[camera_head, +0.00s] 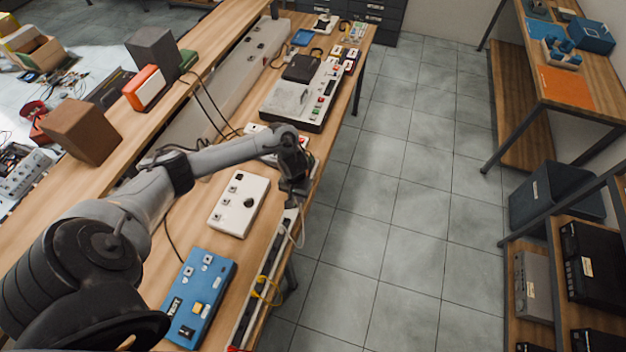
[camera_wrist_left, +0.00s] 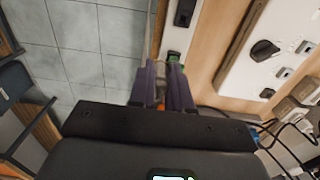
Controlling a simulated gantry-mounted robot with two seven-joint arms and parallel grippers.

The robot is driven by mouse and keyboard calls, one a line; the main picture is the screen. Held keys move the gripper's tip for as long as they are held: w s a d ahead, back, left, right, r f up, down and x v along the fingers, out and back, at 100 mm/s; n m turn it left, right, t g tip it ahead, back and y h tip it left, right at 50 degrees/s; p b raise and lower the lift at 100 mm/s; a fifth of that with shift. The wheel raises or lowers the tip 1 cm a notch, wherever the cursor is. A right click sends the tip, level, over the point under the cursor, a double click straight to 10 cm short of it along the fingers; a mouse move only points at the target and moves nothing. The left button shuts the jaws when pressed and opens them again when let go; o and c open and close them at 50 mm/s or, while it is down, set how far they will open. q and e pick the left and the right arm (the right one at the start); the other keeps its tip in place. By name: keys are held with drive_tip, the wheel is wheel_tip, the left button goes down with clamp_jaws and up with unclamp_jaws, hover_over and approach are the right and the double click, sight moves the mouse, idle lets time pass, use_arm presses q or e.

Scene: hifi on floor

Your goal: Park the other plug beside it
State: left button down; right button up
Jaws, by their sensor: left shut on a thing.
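My left gripper (camera_head: 293,187) reaches over the bench's front edge, just right of the cream panel. In the left wrist view its fingers (camera_wrist_left: 164,92) are close together. A small orange piece (camera_wrist_left: 160,104) shows between them; most of it is hidden, so I cannot tell whether it is a plug. A green piece (camera_wrist_left: 174,57) shows just beyond the fingertips, by a dark socket strip (camera_wrist_left: 185,14) at the bench edge. The strip also shows in the head view (camera_head: 247,315). A white cable (camera_head: 301,232) hangs near the gripper. I cannot make out another plug clearly. My right gripper is not in view.
The cream panel (camera_head: 239,204) with a black knob and the blue TEST box (camera_head: 199,298) lie on the bench left of the strip. A yellow cable (camera_head: 267,291) crosses the strip. A grey control unit (camera_head: 290,103) stands farther back. The tiled floor (camera_head: 410,210) at right is clear.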

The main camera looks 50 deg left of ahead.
use_arm(q)
hover_over(287, 223)
wheel_tip(287, 223, down, 2)
drive_tip(key=f+b, duration=0.1)
drive_tip(key=b, duration=0.1)
drive_tip(key=f+b, duration=0.4)
drive_tip(key=shift+w+a+f, duration=0.1)
drive_tip(key=shift+w+a, duration=0.05)
drive_tip(key=shift+a, duration=0.2)
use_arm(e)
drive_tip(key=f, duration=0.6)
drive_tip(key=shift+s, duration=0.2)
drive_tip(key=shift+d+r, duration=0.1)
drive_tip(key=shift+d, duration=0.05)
use_arm(q)
drive_tip(key=shift+p, duration=0.3)
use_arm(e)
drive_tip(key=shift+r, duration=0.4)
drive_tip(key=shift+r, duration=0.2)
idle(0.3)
use_arm(q)
drive_tip(key=shift+f, duration=0.95)
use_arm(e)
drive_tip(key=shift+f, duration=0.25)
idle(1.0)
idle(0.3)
use_arm(q)
drive_tip(key=c, duration=1)
unclamp_jaws()
